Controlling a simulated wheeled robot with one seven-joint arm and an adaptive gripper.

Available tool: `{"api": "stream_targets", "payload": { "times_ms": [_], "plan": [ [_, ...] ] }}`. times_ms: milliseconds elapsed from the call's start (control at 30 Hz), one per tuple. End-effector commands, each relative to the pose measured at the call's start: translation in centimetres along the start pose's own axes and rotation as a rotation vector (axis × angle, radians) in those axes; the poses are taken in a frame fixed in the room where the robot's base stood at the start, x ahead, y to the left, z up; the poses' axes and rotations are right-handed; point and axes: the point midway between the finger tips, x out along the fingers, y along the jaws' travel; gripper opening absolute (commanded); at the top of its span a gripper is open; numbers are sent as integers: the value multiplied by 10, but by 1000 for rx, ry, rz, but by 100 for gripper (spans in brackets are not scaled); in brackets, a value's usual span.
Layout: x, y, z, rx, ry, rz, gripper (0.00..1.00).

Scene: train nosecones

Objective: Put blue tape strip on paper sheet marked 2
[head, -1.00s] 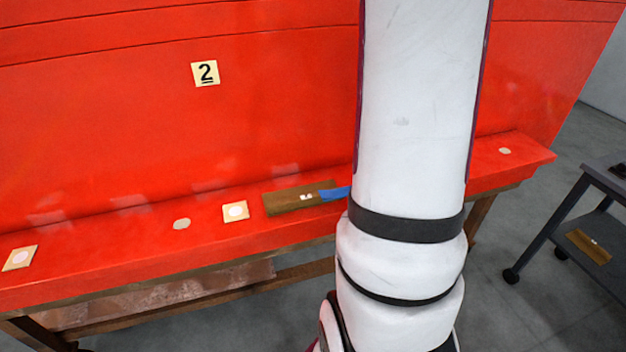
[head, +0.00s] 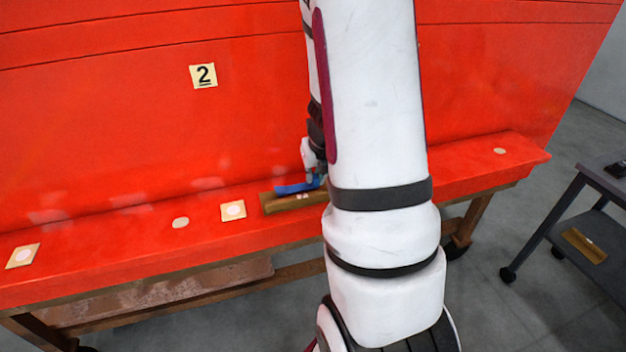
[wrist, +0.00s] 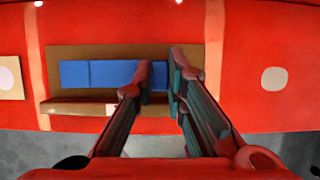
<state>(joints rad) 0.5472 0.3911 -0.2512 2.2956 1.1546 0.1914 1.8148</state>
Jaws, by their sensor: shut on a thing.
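The blue tape strip (head: 290,188) is held at its right end by my gripper (head: 314,180), just above or on a brown rectangle on the red ledge; I cannot tell if they touch. In the wrist view the strip (wrist: 98,74) runs left from between the two fingers of my gripper (wrist: 159,77), which are shut on it. The cream paper sheet marked 2 (head: 204,76) is flat on the red upright face, up and left of my gripper. It is not in the wrist view.
The brown rectangle (head: 270,203) with a small white mark lies on the red ledge (head: 100,240). Cream squares (head: 233,211) and pale round spots (head: 181,223) lie along the ledge. A grey cart (head: 560,205) stands at the right. The red face around the sheet is clear.

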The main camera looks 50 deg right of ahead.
Motion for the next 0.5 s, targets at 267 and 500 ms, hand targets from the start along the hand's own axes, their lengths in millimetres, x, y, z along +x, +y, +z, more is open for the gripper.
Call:
{"api": "stream_targets", "payload": {
  "times_ms": [267, 500],
  "plan": [
    [16, 0, -6, 1, 0, -1, 0],
    [14, -1, -6, -1, 0, -1, 0]
  ]
}}
